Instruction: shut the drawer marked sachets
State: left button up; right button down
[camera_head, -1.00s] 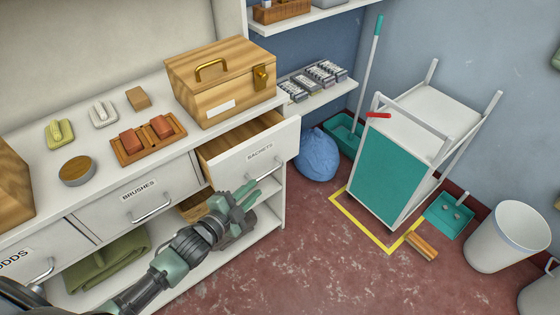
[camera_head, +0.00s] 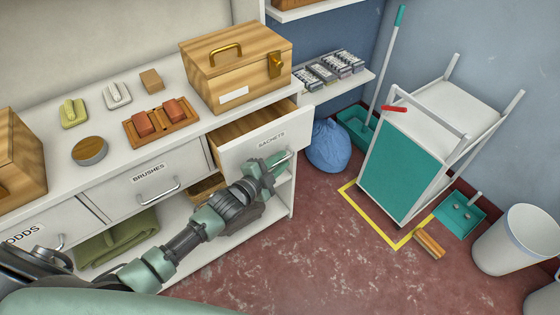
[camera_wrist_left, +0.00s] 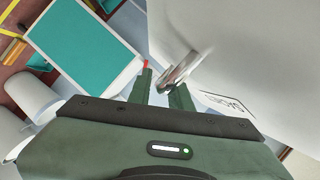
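The drawer marked sachets (camera_head: 262,142) stands partly pulled out under the wooden box. Its white front and bar handle face the room, and the inside looks empty where it shows. My left gripper (camera_head: 274,168) is at the handle, with its fingers pointing at it. In the left wrist view the fingers (camera_wrist_left: 160,90) are apart, and the metal handle (camera_wrist_left: 186,66) shows at and between their tips. I cannot tell whether they touch it. The sachets label (camera_wrist_left: 224,105) shows at the right there. My right gripper is not in view.
The brushes drawer (camera_head: 145,180) to the left is shut. A wooden box (camera_head: 236,68) with a brass handle stands on the counter above. A blue bag (camera_head: 327,147) and a cart (camera_head: 405,165) stand to the right, with open red floor in front.

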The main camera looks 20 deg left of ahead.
pick_arm(q)
grip_shut()
jog(key=shift+f, duration=0.1)
dwell(1.2)
